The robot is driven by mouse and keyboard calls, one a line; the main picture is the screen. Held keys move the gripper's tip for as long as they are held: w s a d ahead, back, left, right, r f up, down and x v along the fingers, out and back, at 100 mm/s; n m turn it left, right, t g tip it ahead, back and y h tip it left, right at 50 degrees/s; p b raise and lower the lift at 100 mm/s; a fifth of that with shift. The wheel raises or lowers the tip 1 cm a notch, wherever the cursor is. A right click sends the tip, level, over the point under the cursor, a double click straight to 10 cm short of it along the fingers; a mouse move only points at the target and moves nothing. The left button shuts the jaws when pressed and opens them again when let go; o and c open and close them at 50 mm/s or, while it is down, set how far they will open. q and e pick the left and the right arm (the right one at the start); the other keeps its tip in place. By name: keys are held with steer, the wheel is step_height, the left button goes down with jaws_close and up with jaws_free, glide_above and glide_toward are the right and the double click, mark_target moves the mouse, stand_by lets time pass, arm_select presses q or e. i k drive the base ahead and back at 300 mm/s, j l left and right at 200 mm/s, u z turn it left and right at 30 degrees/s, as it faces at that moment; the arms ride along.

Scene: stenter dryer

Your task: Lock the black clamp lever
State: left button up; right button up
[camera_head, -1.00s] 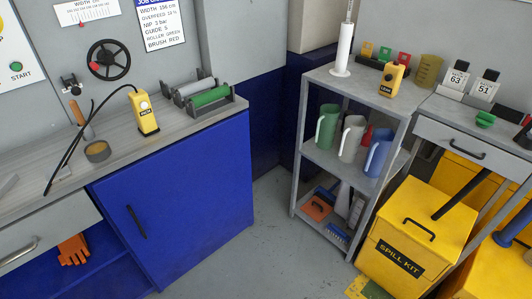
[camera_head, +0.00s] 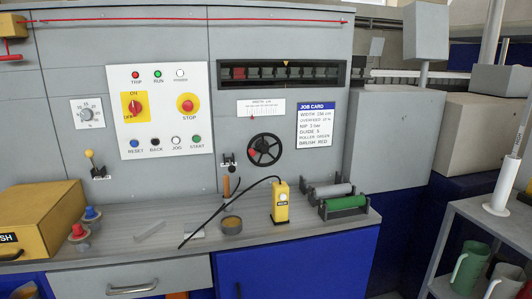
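A second lever with a yellow ball (camera_head: 89,154) stands on a black mount further left. Neither of my grippers is in view.
A shelf (camera_head: 480,212) stands at the right.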

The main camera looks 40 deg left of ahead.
mark_target(232, 168)
steer(key=u, duration=1.4)
